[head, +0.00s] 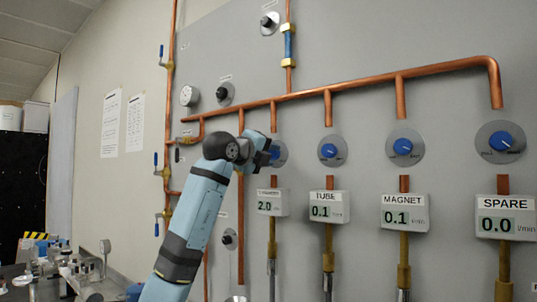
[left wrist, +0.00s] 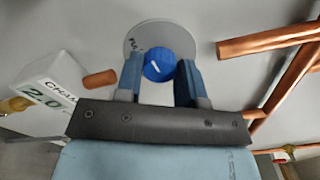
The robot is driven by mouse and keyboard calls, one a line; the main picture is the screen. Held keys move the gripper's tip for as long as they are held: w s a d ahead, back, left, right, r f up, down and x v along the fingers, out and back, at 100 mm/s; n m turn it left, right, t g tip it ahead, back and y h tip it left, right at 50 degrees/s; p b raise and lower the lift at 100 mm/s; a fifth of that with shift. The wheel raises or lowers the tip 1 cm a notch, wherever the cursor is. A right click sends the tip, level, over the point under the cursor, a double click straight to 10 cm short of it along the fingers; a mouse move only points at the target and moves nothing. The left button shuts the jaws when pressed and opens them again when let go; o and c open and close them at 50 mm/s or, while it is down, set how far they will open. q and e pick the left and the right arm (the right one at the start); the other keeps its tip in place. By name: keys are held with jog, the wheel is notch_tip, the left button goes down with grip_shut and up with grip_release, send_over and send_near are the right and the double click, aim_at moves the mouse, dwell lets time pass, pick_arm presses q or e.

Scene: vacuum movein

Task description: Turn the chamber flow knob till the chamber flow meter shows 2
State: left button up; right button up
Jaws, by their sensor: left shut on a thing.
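The chamber flow knob (left wrist: 158,66) is a blue round knob with a white pointer line on a grey disc. In the left wrist view it sits between the two blue fingers of my left gripper (left wrist: 160,80), which are shut on it. In the head view my left gripper (head: 268,152) is at the knob's disc (head: 282,153) and hides part of it. The chamber flow meter (head: 268,202) below reads 2.0; the start of its label is hidden by my arm. It also shows tilted at the left of the left wrist view (left wrist: 48,92). My right gripper is not in view.
To the right on the panel are the tube knob (head: 328,150), magnet knob (head: 403,147) and spare knob (head: 501,141). Their meters read 0.1, 0.1 and 0.0. Copper pipes (head: 350,83) run above and down the panel. Valves with blue handles line the left pipe (head: 168,120).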

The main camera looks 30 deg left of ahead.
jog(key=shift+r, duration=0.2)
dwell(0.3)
pick_arm(q)
jog(key=o, duration=0.9)
jog(key=shift+s, duration=0.1)
jog(key=s, duration=0.9)
jog(key=s+a, duration=0.1)
jog(key=s, duration=0.3)
jog(key=shift+s+b, duration=0.3)
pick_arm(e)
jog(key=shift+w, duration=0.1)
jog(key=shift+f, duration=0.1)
